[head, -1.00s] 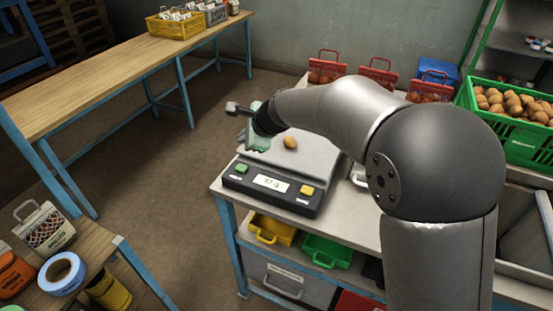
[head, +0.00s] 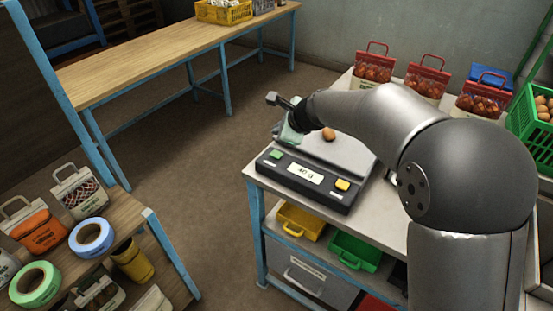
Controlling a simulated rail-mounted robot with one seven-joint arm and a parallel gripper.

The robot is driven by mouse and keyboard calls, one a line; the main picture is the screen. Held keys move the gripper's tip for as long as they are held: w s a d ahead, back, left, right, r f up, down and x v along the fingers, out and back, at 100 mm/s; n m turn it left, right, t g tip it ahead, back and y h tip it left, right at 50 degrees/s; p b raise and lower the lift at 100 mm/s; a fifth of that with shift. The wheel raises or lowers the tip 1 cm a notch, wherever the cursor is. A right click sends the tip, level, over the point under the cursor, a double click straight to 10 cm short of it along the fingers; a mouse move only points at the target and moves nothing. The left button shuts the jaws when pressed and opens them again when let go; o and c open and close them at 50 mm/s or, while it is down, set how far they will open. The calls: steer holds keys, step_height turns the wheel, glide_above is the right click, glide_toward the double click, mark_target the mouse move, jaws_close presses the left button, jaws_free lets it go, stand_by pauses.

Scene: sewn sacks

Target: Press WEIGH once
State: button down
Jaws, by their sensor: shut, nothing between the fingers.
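The scale (head: 312,178) stands on the near left corner of the grey-topped bench. Its front panel has a green button (head: 277,155) at left, a small white display (head: 305,173) in the middle and a yellow button (head: 342,185) at right. The button labels and display digits are too small to read surely. One brown, rounded item (head: 328,134) lies on the scale's plate. My gripper (head: 290,138) is shut and empty, over the plate's left part, behind the green button and apart from it. Its fingertips are hard to make out.
Red-handled bags (head: 427,78) stand along the bench's back, with a green crate (head: 540,125) at right. Yellow (head: 301,220) and green bins (head: 355,250) sit below. A side table (head: 150,245) at lower left holds tape rolls and bags. Floor between is clear.

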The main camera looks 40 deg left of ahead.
mark_target(279, 156)
step_height(279, 156, down, 6)
steer(key=b, duration=0.3)
steer(key=shift+r+b, duration=0.15)
steer(key=shift+b, duration=0.25)
stand_by(1.5)
steer(key=shift+f, duration=0.4)
steer(key=shift+f+b, duration=0.5)
steer(key=shift+b, duration=0.05)
stand_by(0.5)
steer(key=shift+r, duration=0.15)
steer(key=shift+r+p, duration=0.8)
steer(key=shift+p, duration=0.1)
step_height(279, 156, up, 5)
steer(key=p, duration=0.5)
